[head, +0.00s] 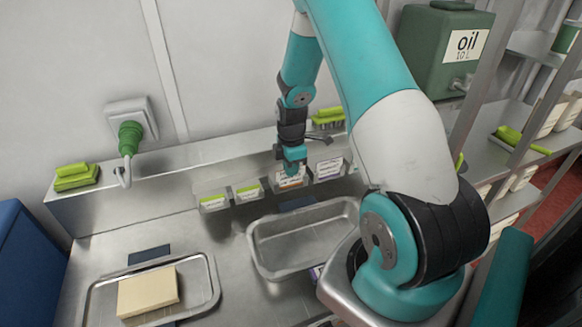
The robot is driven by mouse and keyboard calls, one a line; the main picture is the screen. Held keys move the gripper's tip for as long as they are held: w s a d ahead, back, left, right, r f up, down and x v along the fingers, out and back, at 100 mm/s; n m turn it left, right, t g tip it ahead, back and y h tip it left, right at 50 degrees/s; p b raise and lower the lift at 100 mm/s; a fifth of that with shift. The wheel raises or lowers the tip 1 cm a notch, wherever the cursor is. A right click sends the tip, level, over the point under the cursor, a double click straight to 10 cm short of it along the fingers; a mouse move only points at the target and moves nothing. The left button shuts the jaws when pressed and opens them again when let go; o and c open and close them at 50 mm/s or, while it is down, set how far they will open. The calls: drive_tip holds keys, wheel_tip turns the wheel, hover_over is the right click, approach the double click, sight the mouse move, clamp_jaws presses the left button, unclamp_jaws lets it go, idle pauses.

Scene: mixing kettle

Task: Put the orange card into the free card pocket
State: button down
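The orange card (291,182) is a white card with an orange-brown band, in the row of card pockets along the front of the steel ledge. It stands between a green-topped card (248,191) and a purple-marked card (328,168). My gripper (292,168) points down right at the orange card's top edge and hides part of it. The fingertips are too small to tell whether they are shut on it. I cannot tell whether the card is seated in its pocket or just in front of it. No clearly empty pocket shows.
Another green-topped card (213,202) is at the row's left end. An empty steel tray (262,262) lies below the pockets. A tray (207,290) with a pale block (148,292) is at lower left. Green brushes (76,177) lie on the ledge. A green oil container (430,50) stands upper right.

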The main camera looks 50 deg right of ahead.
drive_tip(key=shift+f, duration=0.2)
idle(0.4)
drive_tip(key=c, duration=0.8)
unclamp_jaws()
drive_tip(key=shift+r, duration=0.1)
drive_tip(key=shift+r+p, duration=2.5)
drive_tip(key=shift+r, duration=0.95)
drive_tip(key=shift+a, duration=0.1)
